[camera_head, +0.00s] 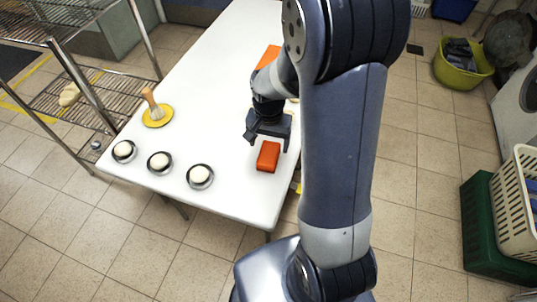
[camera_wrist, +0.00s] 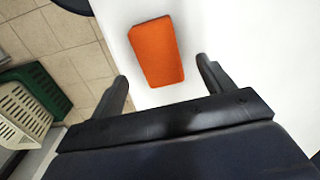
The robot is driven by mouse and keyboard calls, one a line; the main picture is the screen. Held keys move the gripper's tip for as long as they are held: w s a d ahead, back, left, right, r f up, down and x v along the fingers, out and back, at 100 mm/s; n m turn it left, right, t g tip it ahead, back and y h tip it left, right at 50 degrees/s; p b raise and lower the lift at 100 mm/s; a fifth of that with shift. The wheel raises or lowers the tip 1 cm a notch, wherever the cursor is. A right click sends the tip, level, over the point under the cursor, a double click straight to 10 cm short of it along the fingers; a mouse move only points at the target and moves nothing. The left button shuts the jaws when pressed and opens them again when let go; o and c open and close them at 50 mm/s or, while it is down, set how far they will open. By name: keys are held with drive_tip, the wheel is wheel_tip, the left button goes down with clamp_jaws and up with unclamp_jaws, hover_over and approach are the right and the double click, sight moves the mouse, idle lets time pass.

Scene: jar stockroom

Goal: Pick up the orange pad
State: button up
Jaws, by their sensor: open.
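An orange pad (camera_head: 268,157), a small block with rounded edges, lies on the white table near its front right edge. In the wrist view the pad (camera_wrist: 157,52) lies just beyond the fingertips, slightly tilted. My gripper (camera_head: 268,145) is open above the table, close to the pad's far end in the head view. Its two fingers (camera_wrist: 163,75) stand apart with nothing between them. A second flat orange thing (camera_head: 267,57) lies farther back on the table, partly hidden by my arm.
A wire rack (camera_head: 75,95) stands at the left. Crates (camera_head: 490,225) and a yellow-green tub (camera_head: 463,66) stand at right.

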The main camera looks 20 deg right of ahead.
sight(269, 152)
drive_tip(key=shift+s+f, duration=0.1)
drive_tip(key=shift+f, duration=2.65)
drive_tip(key=c, duration=1.1)
